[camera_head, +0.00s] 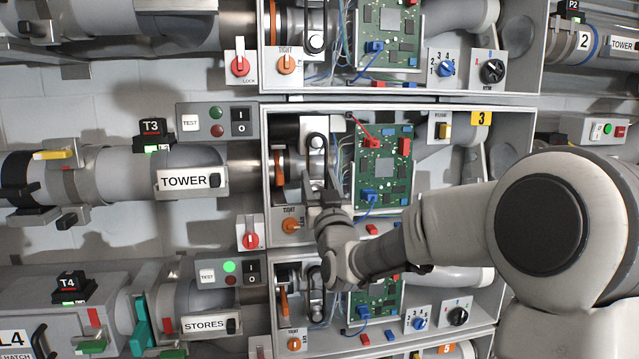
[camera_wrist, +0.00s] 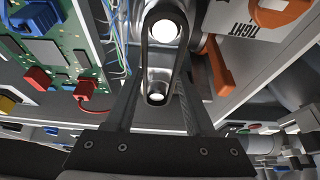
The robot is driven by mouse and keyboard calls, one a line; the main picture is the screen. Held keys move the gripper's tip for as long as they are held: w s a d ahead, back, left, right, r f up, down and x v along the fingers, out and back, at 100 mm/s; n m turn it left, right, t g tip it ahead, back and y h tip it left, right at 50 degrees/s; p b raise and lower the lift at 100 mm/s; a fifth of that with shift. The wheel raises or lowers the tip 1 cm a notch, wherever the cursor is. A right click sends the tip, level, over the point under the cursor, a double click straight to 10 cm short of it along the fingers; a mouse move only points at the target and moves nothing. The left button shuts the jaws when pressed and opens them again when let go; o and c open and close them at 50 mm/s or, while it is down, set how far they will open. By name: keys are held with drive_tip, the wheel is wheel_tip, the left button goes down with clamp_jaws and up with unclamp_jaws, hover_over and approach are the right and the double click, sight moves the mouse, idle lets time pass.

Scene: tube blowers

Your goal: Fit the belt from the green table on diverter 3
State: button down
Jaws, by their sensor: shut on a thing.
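Diverter 3 is the middle open grey box (camera_head: 262,150) with a yellow "3" label. A black belt (camera_wrist: 146,60) forms a long loop in the wrist view. It appears to run around a bright-capped pulley (camera_wrist: 165,32) and a second pulley (camera_wrist: 157,95); exact seating is unclear. In the head view the belt's upper end (camera_head: 316,137) shows inside the box. My gripper (camera_head: 322,192) reaches into the box from the lower right and hides the loop's lower part. Its dark fingers (camera_wrist: 160,82) flank the belt and are shut on it. The green table is not in view.
A green circuit board (camera_head: 381,165) with red and blue plugs is close on the right. Similar diverter boxes lie above and below.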

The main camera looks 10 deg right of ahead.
drive_tip(key=shift+w+b, duration=0.35)
drive_tip(key=shift+b, duration=0.1)
idle(0.6)
drive_tip(key=shift+b, duration=0.95)
idle(0.6)
drive_tip(key=shift+w, duration=0.25)
idle(0.3)
drive_tip(key=shift+c, duration=0.9)
unclamp_jaws()
drive_tip(key=shift+s+f+b, duration=0.1)
drive_tip(key=shift+b, duration=0.2)
